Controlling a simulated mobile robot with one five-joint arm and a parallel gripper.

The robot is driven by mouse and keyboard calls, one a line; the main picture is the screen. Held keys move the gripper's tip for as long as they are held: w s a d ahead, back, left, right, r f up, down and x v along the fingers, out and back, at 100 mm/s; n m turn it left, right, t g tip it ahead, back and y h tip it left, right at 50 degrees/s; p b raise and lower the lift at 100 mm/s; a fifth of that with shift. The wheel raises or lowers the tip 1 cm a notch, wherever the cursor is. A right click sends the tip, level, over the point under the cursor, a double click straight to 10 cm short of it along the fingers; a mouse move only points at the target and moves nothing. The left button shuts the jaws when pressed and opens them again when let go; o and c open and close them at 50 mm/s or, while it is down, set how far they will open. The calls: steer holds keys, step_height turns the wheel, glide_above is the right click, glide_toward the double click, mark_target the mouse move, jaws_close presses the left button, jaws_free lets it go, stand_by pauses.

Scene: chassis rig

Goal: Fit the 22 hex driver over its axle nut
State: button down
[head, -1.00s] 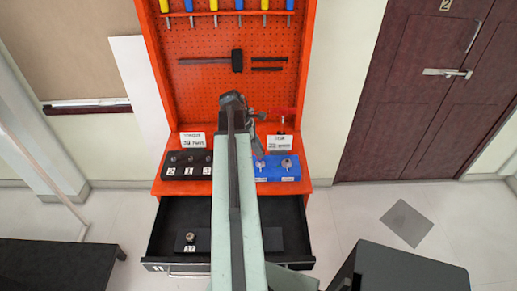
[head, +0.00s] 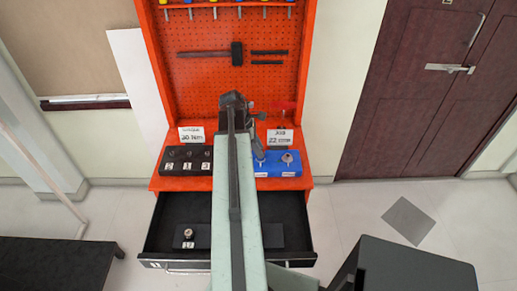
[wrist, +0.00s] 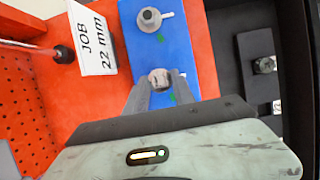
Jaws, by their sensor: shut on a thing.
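My gripper (wrist: 157,85) is shut on a small round metal piece (wrist: 160,77), likely the hex driver, whose size mark I cannot read. It is over the blue block (wrist: 180,48); whether the piece touches the block or sits over a nut cannot be told. A grey hex-shaped nut with a side pin (wrist: 149,18) stands on the block beyond my fingertips. In the head view, the blue block (head: 275,171) shows two metal fittings, the right one (head: 287,157) clear of my arm. My gripper (head: 256,150) is partly hidden there.
A "JOB 22 mm" card (wrist: 94,43) stands beside the block. A black block (head: 186,169) with several numbered posts is at left. The open drawer (head: 165,222) holds a dark tray with one metal piece (head: 188,233). A red-handled tool (head: 281,106) is behind the blue block.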

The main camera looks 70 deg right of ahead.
steer(key=c, duration=1)
jaws_free()
steer(key=shift+o, duration=0.2)
steer(key=shift+r, duration=0.1)
steer(key=p+v, duration=0.7)
steer(key=shift+w+r, duration=0.2)
steer(key=shift+r, duration=0.05)
